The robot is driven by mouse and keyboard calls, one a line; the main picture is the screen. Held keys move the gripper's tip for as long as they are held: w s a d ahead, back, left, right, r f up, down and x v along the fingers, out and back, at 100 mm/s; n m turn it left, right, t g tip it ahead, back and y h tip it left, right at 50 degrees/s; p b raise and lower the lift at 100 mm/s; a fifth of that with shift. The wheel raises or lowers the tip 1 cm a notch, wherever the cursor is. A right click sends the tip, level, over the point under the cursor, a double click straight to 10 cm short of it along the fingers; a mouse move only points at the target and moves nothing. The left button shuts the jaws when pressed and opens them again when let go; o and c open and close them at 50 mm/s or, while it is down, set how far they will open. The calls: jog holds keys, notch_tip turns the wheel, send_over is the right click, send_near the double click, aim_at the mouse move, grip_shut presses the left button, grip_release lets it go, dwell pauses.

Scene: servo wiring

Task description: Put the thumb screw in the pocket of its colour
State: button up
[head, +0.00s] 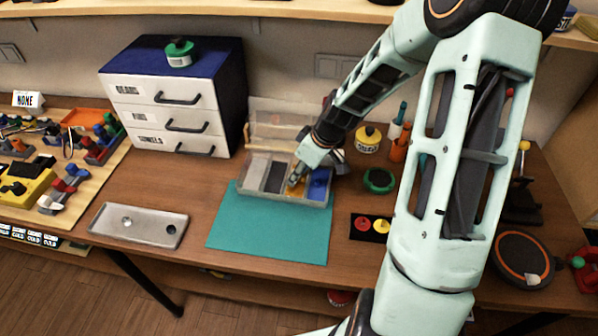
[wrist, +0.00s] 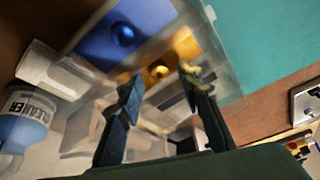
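The clear compartment box (head: 313,201) stands on the teal mat with its lid raised. Its pockets show pale, dark grey, yellow and blue floors. My gripper (head: 295,180) is low over the yellow pocket. In the wrist view my gripper (wrist: 158,80) has its two fingers well apart. A yellow thumb screw (wrist: 156,74) shows between and beyond the fingertips, at the yellow pocket (wrist: 184,43); no finger visibly grips it. Whether it rests fully on the floor is unclear. A blue screw (wrist: 122,34) sits in the blue pocket (wrist: 145,14).
A black pad holds a red round piece (head: 362,223) and a yellow one (head: 381,226). A metal tray (head: 150,226) lies left of the teal mat (head: 262,236). A drawer cabinet (head: 165,105) stands behind.

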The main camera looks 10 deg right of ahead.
jog(key=shift+d+r, duration=0.15)
jog(key=shift+r, duration=0.4)
jog(key=v, duration=1.1)
jog(key=shift+s, duration=0.1)
